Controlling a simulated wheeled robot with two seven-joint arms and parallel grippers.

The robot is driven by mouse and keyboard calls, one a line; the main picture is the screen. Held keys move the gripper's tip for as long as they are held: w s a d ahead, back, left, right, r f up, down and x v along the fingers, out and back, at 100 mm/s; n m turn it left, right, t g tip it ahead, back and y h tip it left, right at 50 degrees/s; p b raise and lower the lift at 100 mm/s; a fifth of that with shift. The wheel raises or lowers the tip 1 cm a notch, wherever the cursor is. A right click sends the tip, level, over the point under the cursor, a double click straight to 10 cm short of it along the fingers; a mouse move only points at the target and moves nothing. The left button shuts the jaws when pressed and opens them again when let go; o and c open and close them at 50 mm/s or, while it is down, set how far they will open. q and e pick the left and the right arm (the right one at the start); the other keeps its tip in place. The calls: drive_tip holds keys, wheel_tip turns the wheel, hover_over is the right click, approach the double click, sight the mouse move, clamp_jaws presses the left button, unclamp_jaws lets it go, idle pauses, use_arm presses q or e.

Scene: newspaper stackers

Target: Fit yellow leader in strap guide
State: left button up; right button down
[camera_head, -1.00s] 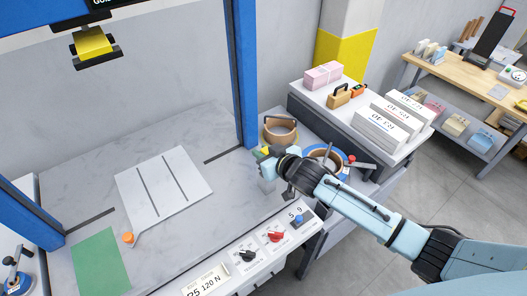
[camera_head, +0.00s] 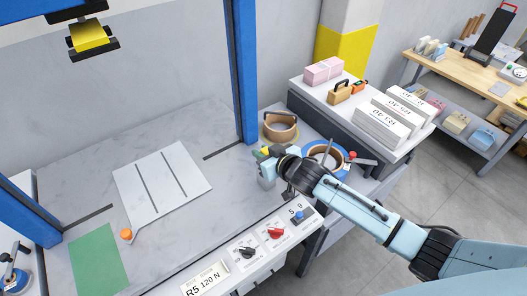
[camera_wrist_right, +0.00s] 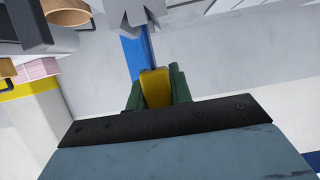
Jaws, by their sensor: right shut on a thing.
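My right gripper (camera_head: 265,161) is over the right end of the grey worktable, beside the foot of the blue upright. In the right wrist view its green fingers (camera_wrist_right: 158,90) are shut on the yellow leader (camera_wrist_right: 156,86). A blue strip (camera_wrist_right: 135,50) lies in line behind the leader; I cannot tell whether it is strap or the upright. A blue-rimmed reel (camera_head: 347,161) stands partly hidden behind my right arm. A yellow block in a black holder (camera_head: 92,38) hangs at upper left. I cannot make out the strap guide for certain. My left gripper is not in view.
A blue upright (camera_head: 242,75) and a brown roll (camera_head: 281,126) stand close to my right gripper. A control panel with knobs (camera_head: 262,240) runs along the front edge. A slotted white plate (camera_head: 190,180) and a green mat (camera_head: 98,262) lie on the worktable.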

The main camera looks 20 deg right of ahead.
drive_tip(key=shift+f+b, duration=1.2)
drive_tip(key=shift+f, duration=0.6)
drive_tip(key=c, duration=1.2)
unclamp_jaws()
drive_tip(key=shift+o, duration=0.2)
drive_tip(key=shift+s, duration=0.1)
drive_tip(key=p+v, duration=0.1)
drive_tip(key=v, duration=1.2)
wheel_tip(320, 180, up, 7)
drive_tip(key=p, duration=0.8)
drive_tip(key=shift+s+d+r, duration=0.1)
